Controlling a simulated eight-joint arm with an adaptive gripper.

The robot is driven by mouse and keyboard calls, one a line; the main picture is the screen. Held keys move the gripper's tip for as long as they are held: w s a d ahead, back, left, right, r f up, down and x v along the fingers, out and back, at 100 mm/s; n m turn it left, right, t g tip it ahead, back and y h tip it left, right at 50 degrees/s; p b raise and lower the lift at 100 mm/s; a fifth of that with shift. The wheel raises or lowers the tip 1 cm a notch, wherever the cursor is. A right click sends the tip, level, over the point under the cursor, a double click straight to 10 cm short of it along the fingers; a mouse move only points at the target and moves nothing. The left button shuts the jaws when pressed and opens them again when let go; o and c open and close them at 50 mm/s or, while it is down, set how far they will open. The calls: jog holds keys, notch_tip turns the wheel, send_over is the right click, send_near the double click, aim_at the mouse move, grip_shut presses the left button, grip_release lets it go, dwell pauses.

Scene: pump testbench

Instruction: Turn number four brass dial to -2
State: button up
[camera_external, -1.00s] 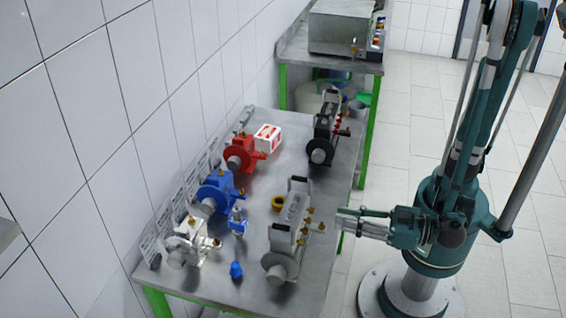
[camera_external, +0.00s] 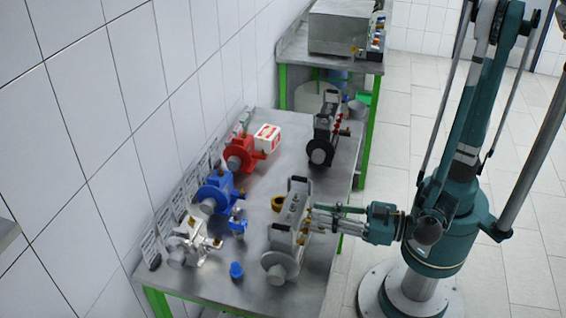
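The grey metal unit (camera_external: 281,238) with a black handle stands near the right edge of the steel bench. Small brass dials (camera_external: 303,238) sit along its right side. They are too small to read any numbers or settings, and I cannot tell which is number four. My gripper (camera_external: 316,218) reaches in from the right, with its fingertips at the upper brass dials. The fingers partly cover those dials. I cannot tell whether they touch or grip one, or how wide they are open.
Red (camera_external: 239,153), blue (camera_external: 214,193) and silver (camera_external: 187,243) pumps stand along the wall side of the bench. A black unit (camera_external: 323,135) with red knobs stands behind the grey one.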

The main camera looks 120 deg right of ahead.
jog(key=shift+w+d, duration=0.25)
grip_shut()
jog(key=shift+n, duration=2.2)
grip_release()
